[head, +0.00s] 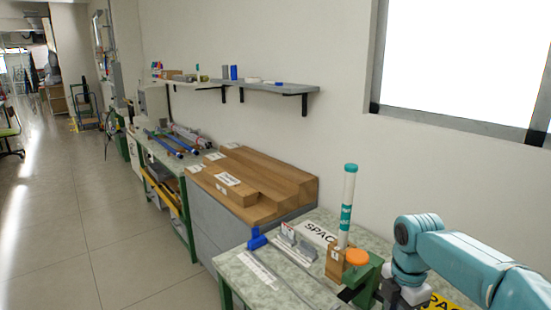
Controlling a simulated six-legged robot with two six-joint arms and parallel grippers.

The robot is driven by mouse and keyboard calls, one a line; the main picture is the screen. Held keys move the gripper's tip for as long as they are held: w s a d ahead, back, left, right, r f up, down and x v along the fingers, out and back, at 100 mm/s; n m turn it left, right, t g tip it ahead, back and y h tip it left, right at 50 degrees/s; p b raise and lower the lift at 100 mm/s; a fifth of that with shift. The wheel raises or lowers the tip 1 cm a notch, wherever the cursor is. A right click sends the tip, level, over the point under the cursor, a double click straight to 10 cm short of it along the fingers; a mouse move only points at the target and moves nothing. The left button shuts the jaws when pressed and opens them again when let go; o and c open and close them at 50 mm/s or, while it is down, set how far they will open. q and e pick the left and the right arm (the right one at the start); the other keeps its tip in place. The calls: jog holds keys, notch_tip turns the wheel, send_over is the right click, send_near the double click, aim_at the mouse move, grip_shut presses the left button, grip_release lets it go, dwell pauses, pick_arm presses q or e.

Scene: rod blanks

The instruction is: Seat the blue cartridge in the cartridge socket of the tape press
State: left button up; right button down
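No thing here can be told for certain as the blue cartridge. A small blue cylinder (234,72) stands upright on the wall shelf, beside a grey one. A blocky blue piece (257,240) lies at the back left of the near bench. I cannot pick out the tape press or its cartridge socket for sure; a green device (366,277) with an orange round top (357,257) stands at the bench's right. My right arm comes in from the right; its gripper (392,294) is low beside the green device, fingers not clear. My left gripper is out of view.
A white and teal tube (347,208) stands upright at a wooden block (336,263) on the near bench (232,268). Wooden steps (285,175) stand behind. A farther bench holds blue and grey rods (172,143). The floor (125,220) at left is clear.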

jog(key=s+a+f+m, duration=0.1)
jog(key=a+f+m, duration=0.1)
jog(key=m, duration=0.8)
jog(key=s+a+f+m, duration=0.2)
jog(key=a+m, duration=0.3)
jog(key=m, duration=0.6)
jog(key=shift+f+m, duration=0.3)
jog(key=shift+f, duration=0.3)
